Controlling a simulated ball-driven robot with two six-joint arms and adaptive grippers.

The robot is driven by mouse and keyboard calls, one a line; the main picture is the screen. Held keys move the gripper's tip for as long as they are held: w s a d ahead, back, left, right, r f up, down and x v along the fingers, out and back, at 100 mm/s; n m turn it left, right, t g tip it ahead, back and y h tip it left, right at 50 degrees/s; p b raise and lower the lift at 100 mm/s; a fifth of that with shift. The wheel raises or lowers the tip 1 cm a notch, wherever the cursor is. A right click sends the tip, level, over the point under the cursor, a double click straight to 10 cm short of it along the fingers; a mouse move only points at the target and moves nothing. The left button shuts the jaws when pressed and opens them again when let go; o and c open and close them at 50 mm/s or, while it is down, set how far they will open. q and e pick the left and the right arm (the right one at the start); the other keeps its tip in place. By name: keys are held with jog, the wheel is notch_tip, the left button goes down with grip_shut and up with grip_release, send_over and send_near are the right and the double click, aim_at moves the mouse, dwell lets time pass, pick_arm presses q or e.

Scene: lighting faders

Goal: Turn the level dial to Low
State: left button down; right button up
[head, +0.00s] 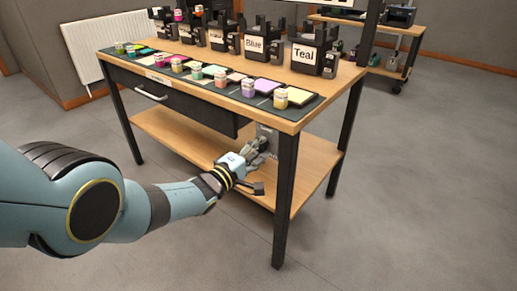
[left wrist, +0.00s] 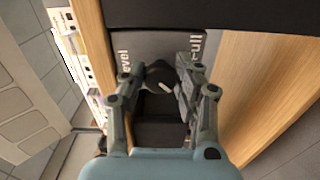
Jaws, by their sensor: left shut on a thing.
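The level dial (left wrist: 156,72) is a dark round knob with a short white mark, on a grey panel (left wrist: 153,45) in the left wrist view. The panel bears "Level", partly covered, and "Full" in white letters; no Low label shows. In that view the white mark slants toward the lower right. My left gripper (left wrist: 157,80) has its fingers on both sides of the dial and is shut on it. In the head view my left gripper (head: 256,150) is at the grey panel (head: 268,134) under the tabletop, and its fingers hide the dial. My right gripper is out of view.
The wooden table (head: 338,84) carries a dark mat with several jars and coloured pads, and labelled dispensers such as Teal (head: 305,57) and Blue. A drawer (head: 150,94), a lower shelf (head: 180,137) and a front table leg (head: 284,200) are near my arm. Floor (head: 400,170) to the right is clear.

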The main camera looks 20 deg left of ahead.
pick_arm(q)
jog(key=shift+s+f+n, duration=0.1)
jog(key=shift+f+n, duration=0.1)
jog(key=shift+n, duration=0.1)
jog(key=c, duration=1)
grip_release()
jog(key=shift+r, duration=0.15)
jog(key=shift+o, duration=0.2)
jog(key=shift+s+a, duration=0.2)
jog(key=shift+s, duration=0.3)
jog(key=v, duration=1)
jog(key=shift+s, duration=0.4)
jog(key=shift+a, duration=0.15)
